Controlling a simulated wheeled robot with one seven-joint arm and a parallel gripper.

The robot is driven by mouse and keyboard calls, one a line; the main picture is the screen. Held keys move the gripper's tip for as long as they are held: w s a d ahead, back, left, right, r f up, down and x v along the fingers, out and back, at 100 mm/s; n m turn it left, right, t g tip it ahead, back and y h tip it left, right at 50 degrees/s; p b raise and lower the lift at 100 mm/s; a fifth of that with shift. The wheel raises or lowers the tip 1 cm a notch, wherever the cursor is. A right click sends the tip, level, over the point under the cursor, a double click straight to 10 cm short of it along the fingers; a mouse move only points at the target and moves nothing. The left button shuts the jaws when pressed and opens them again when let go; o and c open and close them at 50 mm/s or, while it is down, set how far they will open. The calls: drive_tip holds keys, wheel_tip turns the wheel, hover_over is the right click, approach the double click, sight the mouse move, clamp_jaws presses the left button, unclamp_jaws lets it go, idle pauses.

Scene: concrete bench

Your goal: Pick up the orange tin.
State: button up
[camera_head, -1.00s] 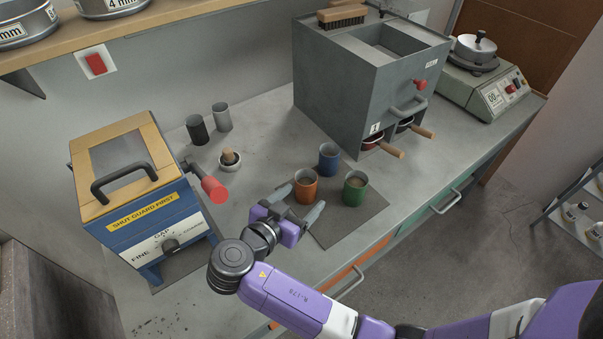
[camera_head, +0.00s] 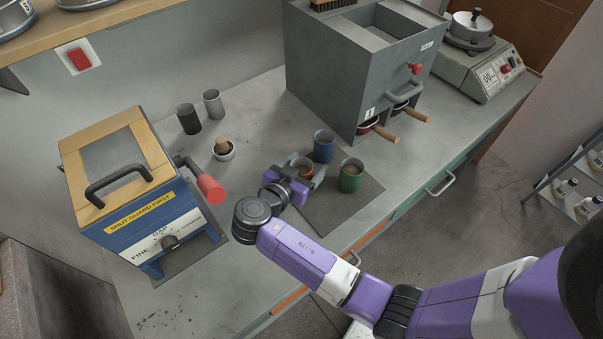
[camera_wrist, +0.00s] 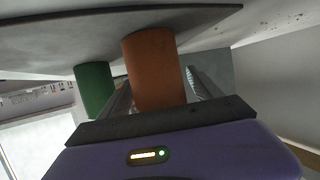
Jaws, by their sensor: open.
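The orange tin (camera_head: 303,163) stands on the dark mat on the bench, with brown contents inside; my gripper hides much of it in the head view. In the wrist view the orange tin (camera_wrist: 151,65) stands between my two fingers, with a gap visible on its right side. My gripper (camera_head: 298,175) is open around the tin; I cannot tell whether either finger touches it. The blue tin (camera_head: 324,146) stands just behind, and the green tin (camera_head: 350,176) stands to the right. The green tin also shows in the wrist view (camera_wrist: 93,90), left of the left finger.
A grey splitter box (camera_head: 335,90) with wooden-handled pans stands behind the tins. A blue and wood crusher (camera_head: 140,195) with a red-ended handle (camera_head: 211,189) stands left. Two cups (camera_head: 189,119) and a mortar (camera_head: 224,150) stand at the back left. The dark mat (camera_head: 325,218) is bare in front.

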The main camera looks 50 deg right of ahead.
drive_tip(key=shift+d+f, duration=0.1)
drive_tip(key=shift+d, duration=0.05)
clamp_jaws()
idle(0.4)
